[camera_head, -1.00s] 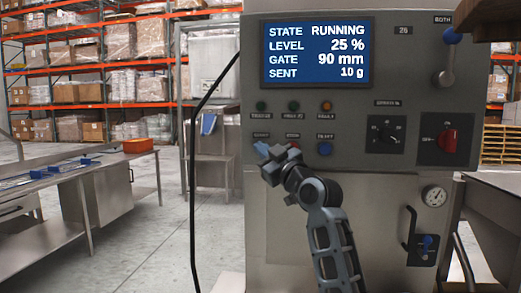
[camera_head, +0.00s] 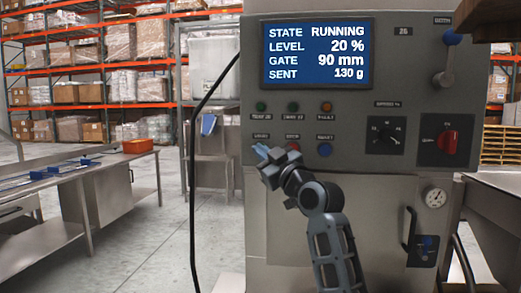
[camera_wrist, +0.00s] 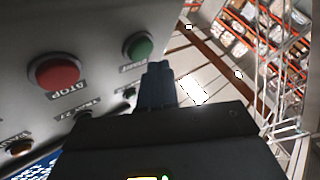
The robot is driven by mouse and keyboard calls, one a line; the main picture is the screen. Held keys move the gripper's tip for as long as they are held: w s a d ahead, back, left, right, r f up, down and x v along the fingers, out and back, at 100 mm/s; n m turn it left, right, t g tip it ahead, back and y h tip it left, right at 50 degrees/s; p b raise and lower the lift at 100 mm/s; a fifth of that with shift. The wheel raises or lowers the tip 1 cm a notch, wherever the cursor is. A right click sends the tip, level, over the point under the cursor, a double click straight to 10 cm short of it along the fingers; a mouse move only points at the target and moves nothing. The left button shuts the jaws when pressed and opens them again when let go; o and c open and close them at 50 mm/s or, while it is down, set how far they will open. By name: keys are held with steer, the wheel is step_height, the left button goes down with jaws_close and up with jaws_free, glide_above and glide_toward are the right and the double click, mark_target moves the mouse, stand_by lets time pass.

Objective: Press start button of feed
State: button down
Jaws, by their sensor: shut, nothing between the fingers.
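A grey control panel (camera_head: 350,165) carries a screen (camera_head: 316,53) reading STATE RUNNING, LEVEL 20 %, GATE 90 mm, SENT 130 g. My gripper's fingers (camera_wrist: 157,78) are shut and empty, close to the panel by the green button. I cannot tell whether they touch it.
A blue button (camera_head: 325,149), a black dial (camera_head: 386,134) and a red rotary switch (camera_head: 447,140) sit further right. A black cable (camera_head: 193,180) hangs at the panel's left. A steel table (camera_head: 75,180) with an orange bin (camera_head: 138,146) stands left. Floor between is clear.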

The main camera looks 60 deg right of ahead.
steer(key=a, duration=0.1)
steer(key=s+a, duration=0.1)
steer(key=a, duration=0.2)
steer(key=shift+s+a+p, duration=0.3)
steer(key=shift+a+p, duration=0.05)
steer(key=shift+p, duration=0.05)
stand_by(0.9)
steer(key=s+a+f+m+g+y, duration=0.15)
steer(key=s+a+f, duration=0.25)
steer(key=a+f, duration=0.75)
steer(key=s+a+f+m+y, duration=0.1)
steer(key=s+a+f+y, duration=0.25)
steer(key=a+f, duration=0.75)
steer(key=s+a+f+n+g+y, duration=0.1)
steer(key=s+a, duration=0.4)
steer(key=s, duration=0.6)
steer(key=s+a+f+n+g+y, duration=0.1)
steer(key=s+a+f+y, duration=0.3)
steer(key=s, duration=0.7)
steer(key=shift+s+a+f, duration=0.25)
steer(key=shift+a+f, duration=0.35)
steer(key=shift+a, duration=0.65)
